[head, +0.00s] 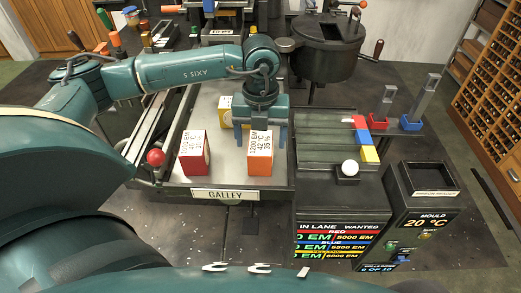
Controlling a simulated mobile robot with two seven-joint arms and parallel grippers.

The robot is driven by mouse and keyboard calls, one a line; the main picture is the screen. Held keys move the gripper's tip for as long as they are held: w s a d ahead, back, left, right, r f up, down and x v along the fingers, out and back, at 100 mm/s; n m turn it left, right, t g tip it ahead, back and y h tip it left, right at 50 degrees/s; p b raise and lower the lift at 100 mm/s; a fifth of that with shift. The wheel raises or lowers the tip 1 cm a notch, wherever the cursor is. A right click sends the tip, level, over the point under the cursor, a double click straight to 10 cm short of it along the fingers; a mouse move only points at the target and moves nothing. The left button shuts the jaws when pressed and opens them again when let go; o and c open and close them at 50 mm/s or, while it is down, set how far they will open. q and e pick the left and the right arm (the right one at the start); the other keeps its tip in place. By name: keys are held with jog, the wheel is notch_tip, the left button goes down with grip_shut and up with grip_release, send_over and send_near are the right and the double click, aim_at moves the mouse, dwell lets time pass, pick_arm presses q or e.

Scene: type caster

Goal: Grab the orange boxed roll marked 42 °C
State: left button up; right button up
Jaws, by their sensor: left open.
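The orange boxed roll (260,153), with a white top printed "1200 EM 42 °C", stands on the galley tray (222,184) in the head view. My left gripper (261,138) points down at the roll's back edge, with its blue-green fingers spread to either side. It is open. I cannot tell whether the fingers touch the box. A red boxed roll (193,156) stands to the left on the same tray. A yellow boxed roll (225,110) stands behind, partly hidden by my gripper. My right gripper does not show.
A dark ribbed lane unit (325,148) with red, blue and yellow blocks lies to the right. A red ball knob (155,157) is at the tray's left edge, a white ball (349,168) on the right.

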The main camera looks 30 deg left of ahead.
aim_at(260, 143)
pick_arm(q)
jog(key=shift+f, duration=1.5)
jog(key=shift+c, duration=0.2)
jog(key=c, duration=1.1)
jog(key=shift+r, duration=0.1)
